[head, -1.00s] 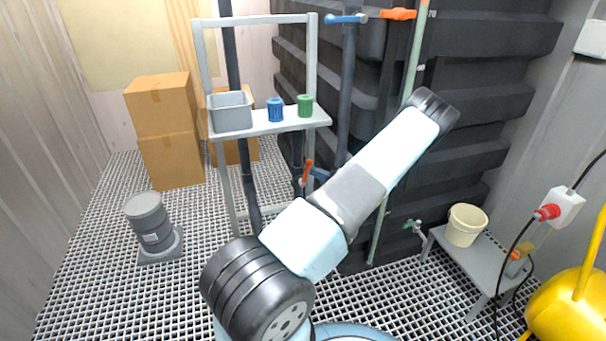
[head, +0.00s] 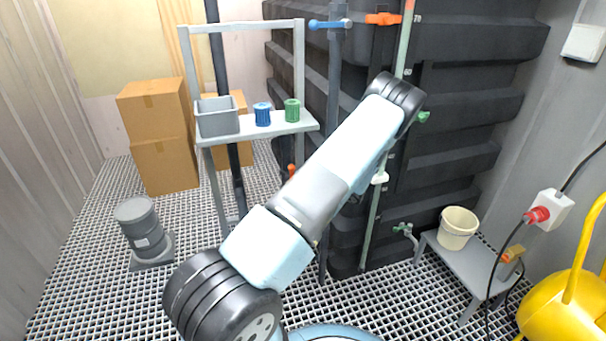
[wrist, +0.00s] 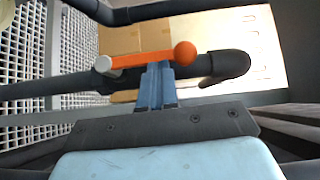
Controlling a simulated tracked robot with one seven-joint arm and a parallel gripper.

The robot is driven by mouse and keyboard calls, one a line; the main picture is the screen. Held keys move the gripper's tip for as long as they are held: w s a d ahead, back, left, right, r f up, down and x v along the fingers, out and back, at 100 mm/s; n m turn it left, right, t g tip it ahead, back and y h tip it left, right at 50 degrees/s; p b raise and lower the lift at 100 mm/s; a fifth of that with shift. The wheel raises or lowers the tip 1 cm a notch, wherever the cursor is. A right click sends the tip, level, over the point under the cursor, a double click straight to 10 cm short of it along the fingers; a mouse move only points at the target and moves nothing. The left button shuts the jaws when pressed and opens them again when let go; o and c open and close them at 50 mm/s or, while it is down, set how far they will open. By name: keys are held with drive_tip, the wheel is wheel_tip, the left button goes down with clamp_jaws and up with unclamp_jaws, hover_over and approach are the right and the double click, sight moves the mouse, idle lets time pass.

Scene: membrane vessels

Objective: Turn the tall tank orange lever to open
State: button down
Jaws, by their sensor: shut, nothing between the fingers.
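In the wrist view, an orange lever (wrist: 140,58) with a round ball end lies across the front of my gripper, roughly along a dark pipe (wrist: 60,83). My gripper (wrist: 155,68) has its blue fingers together at the middle of the lever. The tips are at or just short of the lever; I cannot tell whether they touch. In the head view, my arm hides my gripper. A small orange-red lever part (head: 291,170) shows at the arm's edge. Another orange lever (head: 384,19) is high on the tall black tank (head: 465,75).
A blue lever (head: 330,24) sits left of the upper orange one. A grey shelf (head: 290,127) holds a grey bin (head: 217,117), a blue jar (head: 262,114) and a green jar (head: 292,110). A low bench (head: 470,272) with a white bucket (head: 457,229) stands right.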

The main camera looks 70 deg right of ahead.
drive_tip(key=s+a, duration=0.1)
drive_tip(key=s, duration=1.2)
drive_tip(key=shift+s, duration=0.35)
drive_tip(key=shift+s+a+r, duration=0.1)
